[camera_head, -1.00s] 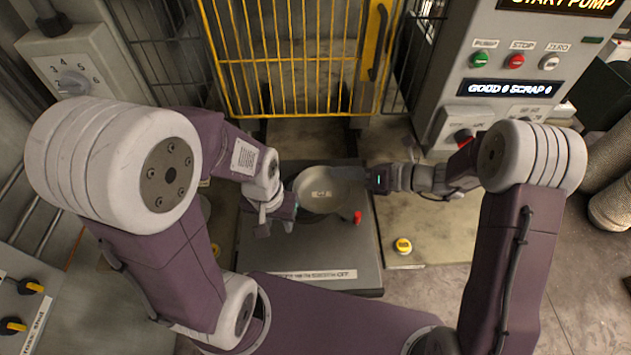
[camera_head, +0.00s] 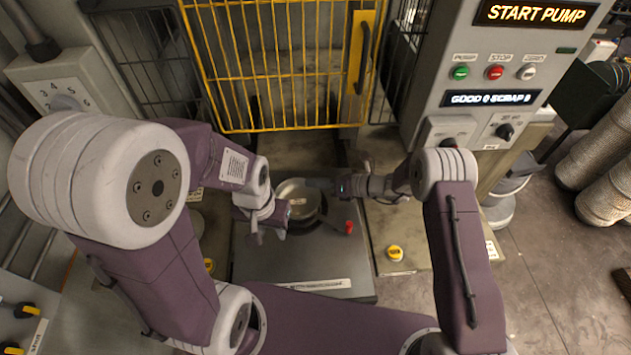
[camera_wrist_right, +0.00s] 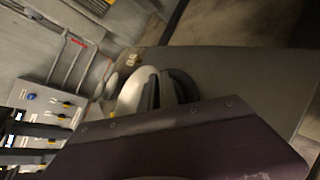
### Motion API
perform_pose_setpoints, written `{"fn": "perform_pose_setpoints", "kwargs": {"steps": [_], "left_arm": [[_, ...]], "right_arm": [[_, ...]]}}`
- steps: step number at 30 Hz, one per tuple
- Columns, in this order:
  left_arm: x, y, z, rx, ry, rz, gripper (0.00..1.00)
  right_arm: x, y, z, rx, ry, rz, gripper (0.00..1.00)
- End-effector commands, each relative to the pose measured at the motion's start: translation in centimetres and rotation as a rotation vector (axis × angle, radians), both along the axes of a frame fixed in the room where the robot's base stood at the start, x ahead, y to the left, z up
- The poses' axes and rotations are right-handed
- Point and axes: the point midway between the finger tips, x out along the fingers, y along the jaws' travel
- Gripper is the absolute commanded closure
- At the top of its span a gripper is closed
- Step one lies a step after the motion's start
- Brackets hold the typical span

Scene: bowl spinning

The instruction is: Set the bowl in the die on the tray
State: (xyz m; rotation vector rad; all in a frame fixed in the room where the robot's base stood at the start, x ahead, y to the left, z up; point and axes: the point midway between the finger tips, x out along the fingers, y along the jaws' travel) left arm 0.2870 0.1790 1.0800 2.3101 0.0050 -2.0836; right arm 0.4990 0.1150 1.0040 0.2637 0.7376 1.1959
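The pale metal bowl (camera_head: 297,190) is in the middle of the head view, over a dark round shape on the grey tray (camera_head: 265,262). That round shape is probably the die; the bowl covers much of it, so I cannot tell whether the bowl is fully seated. My right gripper (camera_head: 318,184) reaches in from the right and appears shut on the bowl's rim. My left gripper (camera_head: 268,222) is beside the bowl's left side, its fingers apparently spread with nothing between them. In the right wrist view, a pale curved surface (camera_wrist_right: 133,88), likely the bowl, is partly hidden by dark fingers and my arm.
A yellow button (camera_head: 394,253) sits on the bench to the right. A yellow guard gate (camera_head: 270,128) stands behind the tray, and a control cabinet (camera_head: 480,100) at back right.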

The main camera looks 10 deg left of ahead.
Motion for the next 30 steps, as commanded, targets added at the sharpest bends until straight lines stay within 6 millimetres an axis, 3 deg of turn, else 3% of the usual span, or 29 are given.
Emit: {"fn": "perform_pose_setpoints", "kwargs": {"steps": [7, 9, 10, 18, 22, 30], "left_arm": [[0.0, 0.0, -0.8, 0.000, 0.000, 0.000, 0.64], [0.0, 0.0, -0.6, 0.000, 0.000, 0.000, 0.64], [0.0, 0.0, -0.6, 0.000, 0.000, 0.000, 0.64], [0.0, 0.0, -0.6, 0.000, 0.000, 0.000, 0.64], [0.0, 0.0, 0.5, 0.000, 0.000, 0.000, 0.64], [0.0, 0.0, -1.2, 0.000, 0.000, 0.000, 0.64]], "right_arm": [[0.0, 0.0, -0.8, 0.000, 0.000, 0.000, 1.00], [0.0, 0.0, -0.6, 0.000, 0.000, 0.000, 0.79], [0.0, 0.0, -0.6, 0.000, 0.000, 0.000, 0.73], [0.0, 0.0, -0.5, 0.000, 0.000, 0.000, 0.73], [0.0, 0.0, 0.6, 0.000, 0.000, 0.000, 0.73], [-0.9, -5.5, 2.1, 0.000, -0.002, -0.005, 0.73]]}}
